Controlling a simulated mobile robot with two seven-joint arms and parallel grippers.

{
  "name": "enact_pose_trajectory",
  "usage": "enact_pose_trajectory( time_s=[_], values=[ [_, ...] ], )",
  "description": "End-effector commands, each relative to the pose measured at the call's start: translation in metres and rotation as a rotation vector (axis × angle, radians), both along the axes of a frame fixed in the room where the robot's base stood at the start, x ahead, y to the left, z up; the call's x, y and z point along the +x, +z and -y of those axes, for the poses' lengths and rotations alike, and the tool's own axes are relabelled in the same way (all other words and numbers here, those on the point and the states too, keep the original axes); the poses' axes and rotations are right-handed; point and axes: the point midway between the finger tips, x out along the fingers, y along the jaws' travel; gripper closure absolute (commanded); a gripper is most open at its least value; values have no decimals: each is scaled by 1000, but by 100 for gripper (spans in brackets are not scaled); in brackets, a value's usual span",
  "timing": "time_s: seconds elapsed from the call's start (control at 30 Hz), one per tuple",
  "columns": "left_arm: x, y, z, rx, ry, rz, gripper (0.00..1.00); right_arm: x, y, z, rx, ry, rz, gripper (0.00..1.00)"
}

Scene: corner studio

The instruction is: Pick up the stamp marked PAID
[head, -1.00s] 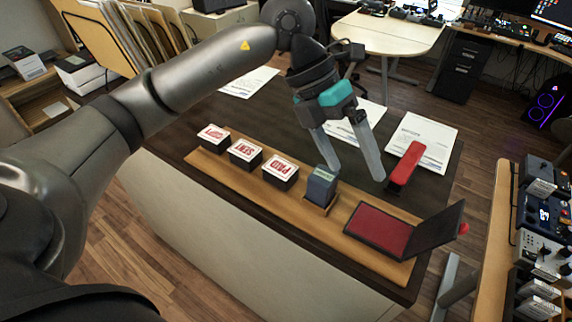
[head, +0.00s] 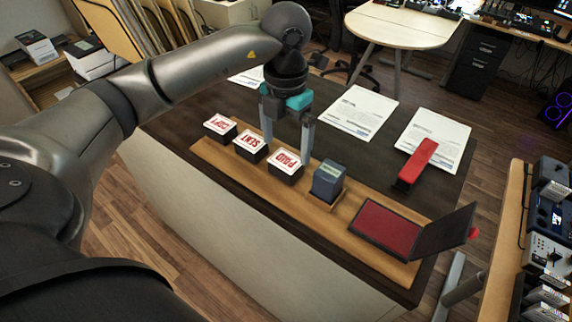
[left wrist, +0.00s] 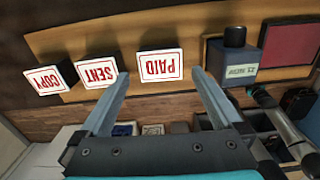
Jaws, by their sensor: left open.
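The stamp marked PAID (head: 285,164) is a dark block with a white label and red letters, standing on a wooden board (head: 238,172). It also shows in the left wrist view (left wrist: 160,66), ahead of the fingers and between their lines. My left gripper (head: 287,148) is open and empty, pointing down just behind the PAID stamp; its fingers show apart in the left wrist view (left wrist: 160,88). I cannot tell whether a finger touches the stamp. The SENT stamp (head: 251,145) and COPY stamp (head: 219,126) stand to its left.
A dark dater stamp (head: 327,181) stands close to the right of PAID. An open red ink pad (head: 385,231) lies farther right, and a red stapler (head: 417,163) behind it. Papers (head: 359,110) lie on the dark desk behind the board.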

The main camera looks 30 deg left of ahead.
Motion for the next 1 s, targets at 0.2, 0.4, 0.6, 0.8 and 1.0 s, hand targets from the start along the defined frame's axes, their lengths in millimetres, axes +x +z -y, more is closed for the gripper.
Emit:
enact_pose_trajectory(
  time_s=[0.2, 0.4, 0.6, 0.8, 1.0],
  values=[
    [0, -15, 0, -1, -1, -1, 0, 0, 2, 0, 0, 0, 0, 50],
    [-2, -43, 1, -2, -1, -4, 0, 0, 9, 0, 0, 0, -1, 50],
    [-1, -62, 1, -2, -2, 1, 0, 0, 10, 0, 0, 0, -1, 50],
    [0, -63, 0, -1, -2, 2, 0, 0, 9, 0, 0, 0, 0, 50],
    [0, -63, 0, -1, -1, 2, 20, 0, 9, 0, 0, 0, 0, 50]
  ],
)
